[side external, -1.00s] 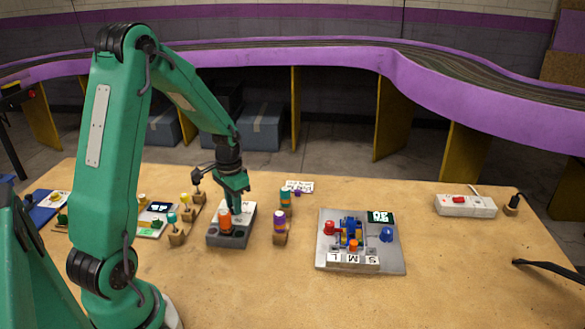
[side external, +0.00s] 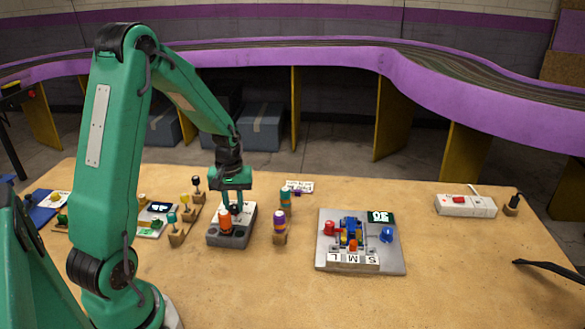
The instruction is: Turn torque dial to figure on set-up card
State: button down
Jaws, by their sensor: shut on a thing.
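A grey box with a pale top (side external: 246,222) stands at the middle of the table, with an orange-capped piece (side external: 225,219) standing in its front part. My gripper (side external: 234,207) points down at the box's top, behind the orange cap. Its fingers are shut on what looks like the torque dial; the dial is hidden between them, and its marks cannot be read. A small white card with handwriting (side external: 305,186) lies at the back of the table, partly behind a teal-capped tool; it may be the set-up card, and its figure is too small to read.
A tool with a purple cap (side external: 279,219) stands close right of the box. A grey plate (side external: 394,260) holds a small blue car and a dark number panel. Knobbed stands (side external: 176,239) are close on the left. A power strip (side external: 466,206) lies far right.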

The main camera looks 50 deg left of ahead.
aim_at(234, 207)
jog(key=shift+r+n, duration=0.1)
jog(key=shift+n, duration=0.4)
jog(key=c, duration=1.2)
grip_release()
jog(key=shift+r, duration=3.85)
